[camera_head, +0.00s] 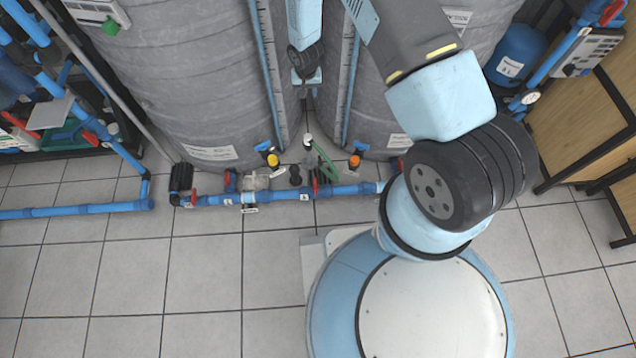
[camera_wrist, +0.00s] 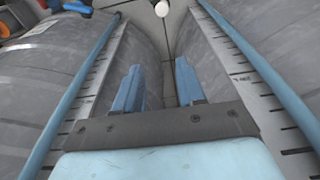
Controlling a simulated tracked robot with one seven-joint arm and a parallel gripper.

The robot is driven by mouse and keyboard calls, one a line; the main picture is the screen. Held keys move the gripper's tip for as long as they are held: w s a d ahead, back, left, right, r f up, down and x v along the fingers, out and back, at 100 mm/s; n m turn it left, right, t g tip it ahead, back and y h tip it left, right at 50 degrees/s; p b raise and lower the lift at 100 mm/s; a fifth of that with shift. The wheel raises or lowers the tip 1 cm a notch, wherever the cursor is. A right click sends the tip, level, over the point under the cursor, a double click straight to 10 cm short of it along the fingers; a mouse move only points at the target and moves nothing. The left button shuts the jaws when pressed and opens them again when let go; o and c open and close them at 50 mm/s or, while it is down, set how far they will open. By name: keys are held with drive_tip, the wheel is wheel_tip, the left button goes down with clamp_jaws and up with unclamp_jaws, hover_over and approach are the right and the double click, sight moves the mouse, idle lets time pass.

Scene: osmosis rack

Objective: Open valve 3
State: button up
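My gripper (camera_wrist: 158,78) is open and empty in the wrist view, its two blue fingers apart. In the head view my gripper (camera_head: 307,78) hangs between the two grey tanks, above the floor piping. Several red-handled valves sit along the blue floor pipe (camera_head: 272,193): one at the left end (camera_head: 194,196), one near the left tank (camera_head: 229,181), one near the middle (camera_head: 315,186). Another red handle (camera_head: 399,165) is partly hidden by my arm. Labels on the pipe are too small to read, so I cannot tell which valve is number 3. No handle is between the fingers.
The left tank (camera_head: 190,75) and right tank (camera_head: 375,115) leave a narrow gap with graduated side strips. A yellow fitting (camera_head: 273,160) and an orange one (camera_head: 354,161) stand at the tank feet. A wooden cabinet (camera_head: 575,115) stands right. Tiled floor (camera_head: 200,275) is clear at front left.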

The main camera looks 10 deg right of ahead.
drive_tip(key=s+f, duration=0.3)
drive_tip(key=f, duration=0.5)
drive_tip(key=s+f, duration=0.4)
drive_tip(key=f, duration=0.3)
drive_tip(key=g, duration=0.2)
hover_over(316, 185)
wheel_tip(316, 185, down, 14)
wheel_tip(316, 185, down, 14)
drive_tip(key=shift+r, duration=0.15)
drive_tip(key=shift+c, duration=0.2)
clamp_jaws()
